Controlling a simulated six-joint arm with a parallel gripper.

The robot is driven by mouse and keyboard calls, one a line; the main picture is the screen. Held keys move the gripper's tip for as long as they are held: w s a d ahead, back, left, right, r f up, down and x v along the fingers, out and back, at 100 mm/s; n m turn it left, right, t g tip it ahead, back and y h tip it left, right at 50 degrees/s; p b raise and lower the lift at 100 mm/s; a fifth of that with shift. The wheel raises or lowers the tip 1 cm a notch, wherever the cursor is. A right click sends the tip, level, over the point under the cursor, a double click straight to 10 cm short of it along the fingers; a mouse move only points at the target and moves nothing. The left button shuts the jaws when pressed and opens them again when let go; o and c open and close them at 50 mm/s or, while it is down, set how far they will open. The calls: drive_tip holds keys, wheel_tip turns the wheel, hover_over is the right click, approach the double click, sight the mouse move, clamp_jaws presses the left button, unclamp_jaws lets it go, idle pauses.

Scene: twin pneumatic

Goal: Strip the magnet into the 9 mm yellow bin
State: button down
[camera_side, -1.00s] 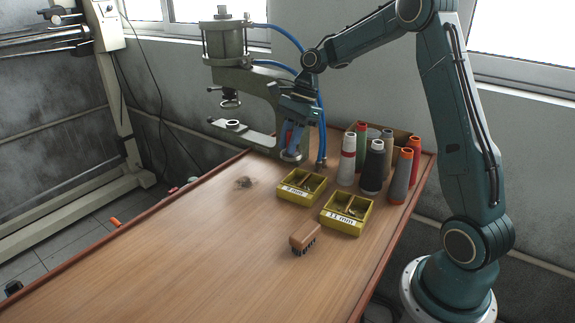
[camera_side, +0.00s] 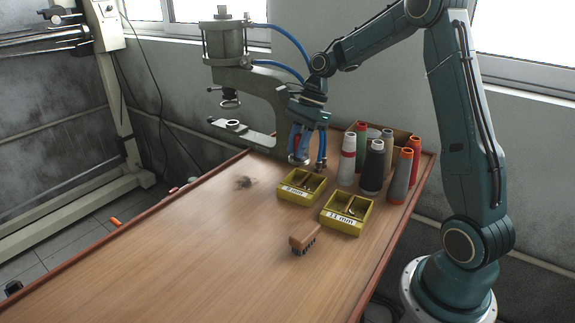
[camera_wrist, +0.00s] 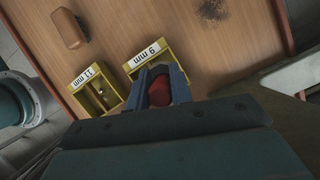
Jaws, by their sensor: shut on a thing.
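My gripper (camera_side: 301,150) is shut on the magnet, a red-bodied piece (camera_wrist: 160,91) seen between the blue fingers in the wrist view. In the side view a pale round disc (camera_side: 298,161) shows at its lower end. I cannot tell whether anything clings to it. The yellow 9 mm bin (camera_side: 296,195) stands on the table just in front of my gripper, which is behind it. In the wrist view the 9 mm bin (camera_wrist: 146,56) is partly hidden by my fingers. Small pieces lie in its compartments.
The yellow 11 mm bin (camera_side: 340,224) stands to the right of the 9 mm bin. A wooden brush (camera_side: 304,235) lies in front. Several thread cones (camera_side: 373,167) stand at right. The pneumatic press (camera_side: 260,90) rises behind left. The left table surface is mostly clear.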

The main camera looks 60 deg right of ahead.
sight(297, 161)
drive_tip(key=shift+f, duration=2.1)
drive_tip(key=shift+f, duration=0.4)
drive_tip(key=shift+s+d+f, duration=0.1)
drive_tip(key=shift+s, duration=1.5)
wheel_tip(297, 161, up, 7)
idle(1.2)
drive_tip(key=shift+w, duration=0.15)
idle(0.4)
